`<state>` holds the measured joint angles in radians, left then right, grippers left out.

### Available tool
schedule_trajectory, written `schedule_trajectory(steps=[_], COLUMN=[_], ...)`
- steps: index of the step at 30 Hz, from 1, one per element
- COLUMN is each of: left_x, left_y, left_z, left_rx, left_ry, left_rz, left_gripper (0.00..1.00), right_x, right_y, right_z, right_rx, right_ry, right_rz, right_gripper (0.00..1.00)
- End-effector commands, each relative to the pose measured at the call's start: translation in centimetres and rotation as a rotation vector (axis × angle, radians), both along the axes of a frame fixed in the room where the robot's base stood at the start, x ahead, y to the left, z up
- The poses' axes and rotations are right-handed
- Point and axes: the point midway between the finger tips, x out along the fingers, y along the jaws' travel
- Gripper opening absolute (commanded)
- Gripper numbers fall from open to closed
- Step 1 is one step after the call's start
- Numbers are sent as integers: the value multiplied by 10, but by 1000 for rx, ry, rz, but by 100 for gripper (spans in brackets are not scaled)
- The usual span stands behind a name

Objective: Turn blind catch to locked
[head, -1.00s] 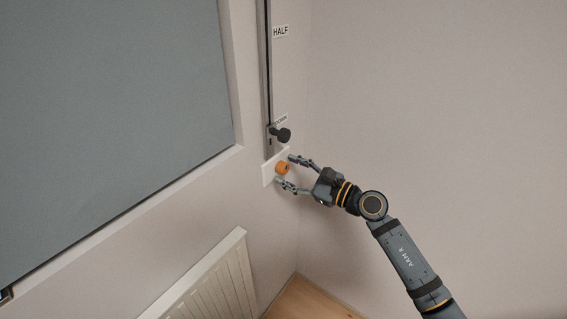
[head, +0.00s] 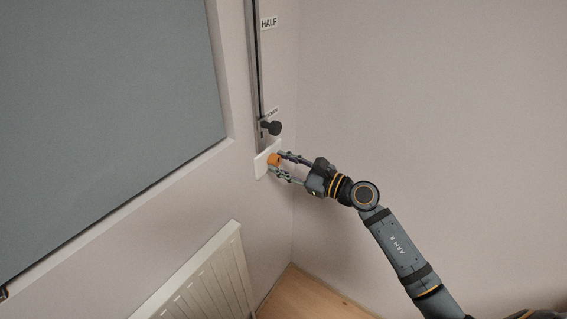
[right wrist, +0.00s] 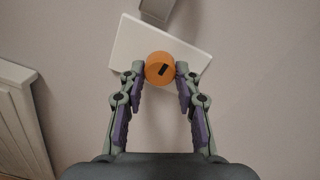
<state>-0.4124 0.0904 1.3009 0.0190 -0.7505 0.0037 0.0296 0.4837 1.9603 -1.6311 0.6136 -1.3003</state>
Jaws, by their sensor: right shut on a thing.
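The blind catch is an orange round knob (head: 274,159) on a white plate (head: 261,167) on the wall, at the foot of a vertical rail. In the right wrist view the knob (right wrist: 159,68) shows a short dark slanted mark on its face, and the white plate (right wrist: 128,48) lies behind it. My right gripper (head: 273,164) is shut on the knob, with one fingertip on each side of it; its fingers also show in the right wrist view (right wrist: 159,76). No locked or unlocked label is readable. My left gripper is not in view.
Above the plate runs a rail (head: 254,70) with a black slider knob (head: 271,128) and a HALF label (head: 268,23). A grey blind (head: 100,90) covers the window at left. A white radiator (head: 205,280) stands below. The wall at right is bare.

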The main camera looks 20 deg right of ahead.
Motion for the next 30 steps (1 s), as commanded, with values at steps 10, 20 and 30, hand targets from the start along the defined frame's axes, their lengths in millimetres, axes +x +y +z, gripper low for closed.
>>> schedule_trajectory(steps=[10,20,30], left_x=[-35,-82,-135], left_y=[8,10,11], left_z=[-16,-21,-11], left_rx=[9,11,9], left_ry=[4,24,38], left_rz=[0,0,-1], left_gripper=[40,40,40], right_x=[0,0,0], right_y=[0,0,0], right_z=[3,4,5], right_rx=[210,460,716], right_ry=[166,360,558], right_rz=[-1,-1,-2], right_gripper=[1,1,1])
